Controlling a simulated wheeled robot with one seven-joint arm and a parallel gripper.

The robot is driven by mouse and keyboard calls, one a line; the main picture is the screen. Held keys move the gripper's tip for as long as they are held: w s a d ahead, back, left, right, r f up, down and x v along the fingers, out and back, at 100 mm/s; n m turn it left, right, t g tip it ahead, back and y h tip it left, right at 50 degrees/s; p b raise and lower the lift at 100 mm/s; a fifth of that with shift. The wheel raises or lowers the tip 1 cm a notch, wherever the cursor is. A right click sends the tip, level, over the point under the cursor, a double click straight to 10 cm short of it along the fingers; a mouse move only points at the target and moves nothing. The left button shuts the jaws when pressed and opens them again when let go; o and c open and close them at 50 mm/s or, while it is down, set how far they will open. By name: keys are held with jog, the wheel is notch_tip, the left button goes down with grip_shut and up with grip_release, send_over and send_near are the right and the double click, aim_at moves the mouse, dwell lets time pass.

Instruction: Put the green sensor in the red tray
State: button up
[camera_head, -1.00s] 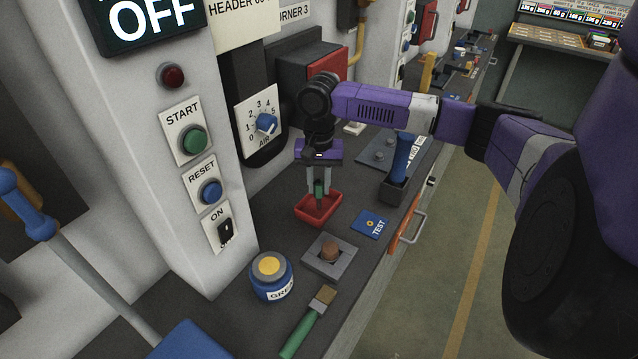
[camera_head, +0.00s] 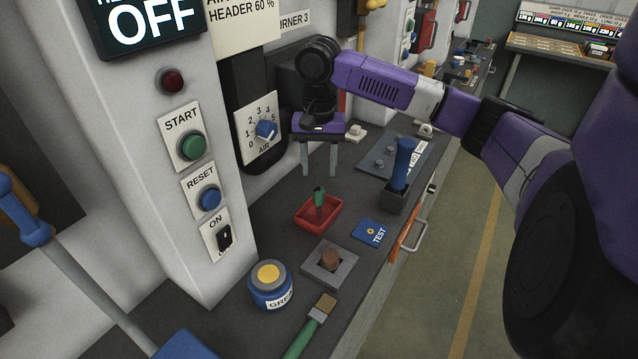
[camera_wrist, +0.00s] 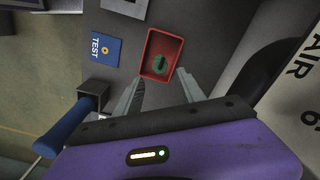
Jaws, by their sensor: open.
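The green sensor (camera_head: 319,197) stands in the red tray (camera_head: 303,221) on the dark bench, its dark lower end inside the tray walls. In the wrist view the green sensor (camera_wrist: 159,63) lies within the rim of the red tray (camera_wrist: 178,47), seen from above. My gripper (camera_head: 320,174) is open and empty, above and behind the tray, with its fingers apart and clear of the sensor. In the wrist view both fingertips of my gripper (camera_wrist: 160,78) show, spread, with nothing between them.
A blue-handled lever (camera_head: 401,165) stands right of the tray. The panel column (camera_head: 190,240) is at left.

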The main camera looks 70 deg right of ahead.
jog(key=shift+r, duration=1.85)
